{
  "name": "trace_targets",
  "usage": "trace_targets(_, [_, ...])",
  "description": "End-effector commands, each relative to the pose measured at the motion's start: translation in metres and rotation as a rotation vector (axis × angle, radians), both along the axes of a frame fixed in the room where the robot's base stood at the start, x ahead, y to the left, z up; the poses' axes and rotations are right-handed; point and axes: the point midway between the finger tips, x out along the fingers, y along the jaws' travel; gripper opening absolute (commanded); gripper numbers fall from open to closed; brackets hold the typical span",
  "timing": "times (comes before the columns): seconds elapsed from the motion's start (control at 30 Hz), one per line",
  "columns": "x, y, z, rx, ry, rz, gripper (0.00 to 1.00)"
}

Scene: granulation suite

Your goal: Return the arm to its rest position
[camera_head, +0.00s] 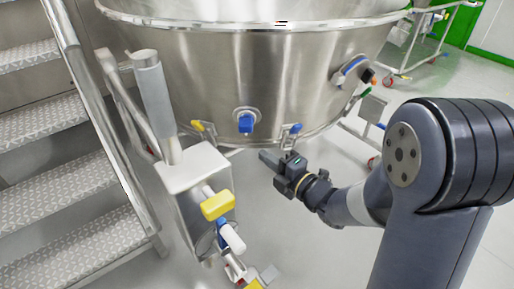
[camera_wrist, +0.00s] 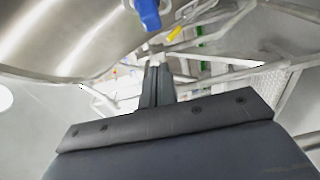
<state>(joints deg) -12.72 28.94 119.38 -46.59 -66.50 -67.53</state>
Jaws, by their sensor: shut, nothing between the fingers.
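My gripper (camera_head: 268,158) is at the end of my outstretched arm, in front of and below the large steel vessel (camera_head: 290,85) in the head view. Its fingers are together and hold nothing. In the wrist view my gripper (camera_wrist: 157,68) shows as two dark fingers side by side, pointing toward a frame of steel tubes. The vessel's curved wall (camera_wrist: 70,35) fills the upper left there. A blue fitting (camera_head: 246,123) on the vessel wall is above and left of my gripper; a blue fitting (camera_wrist: 148,14) also shows above the fingers in the wrist view.
Metal stairs with a handrail (camera_head: 85,100) stand at the left. A steel post box (camera_head: 195,190) with a yellow-handled valve (camera_head: 217,205) stands left of my arm. A wheeled frame (camera_head: 385,75) is behind at the right. Grey floor (camera_head: 310,250) is open below my gripper.

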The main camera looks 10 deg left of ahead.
Motion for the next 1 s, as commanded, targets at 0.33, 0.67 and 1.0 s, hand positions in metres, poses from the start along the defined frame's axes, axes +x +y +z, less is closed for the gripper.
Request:
trace_targets(0.33, [-0.021,-0.028,0.000,0.000,0.000,0.001,0.00])
trace_targets(0.67, [-0.021,-0.028,0.000,0.000,0.000,0.002,0.00])
trace_targets(1.0, [0.000,0.003,-0.002,0.000,-0.001,0.006,0.00])
